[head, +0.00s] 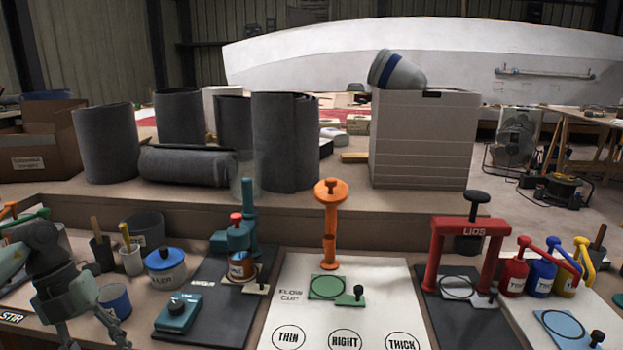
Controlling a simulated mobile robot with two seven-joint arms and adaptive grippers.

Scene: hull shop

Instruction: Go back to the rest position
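My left gripper (92,338) is at the lower left of the head view, pointing down over the near bench. Its fingers look spread apart, with nothing seen between them; the tips are near the bottom edge of the picture. A blue cup (115,300) stands just right of it. My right gripper is not in view. On the bench are an orange flow cup stand (331,220) on a white board (300,296), a red stand marked LIDS (470,232), and a teal stand (236,240) holding a small orange-brown can (241,266).
Near my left arm stand a blue-lidded filler pot (166,268) and cups with sticks (131,260). Red (514,273), blue (541,275) and yellow (566,278) lever pots stand right.

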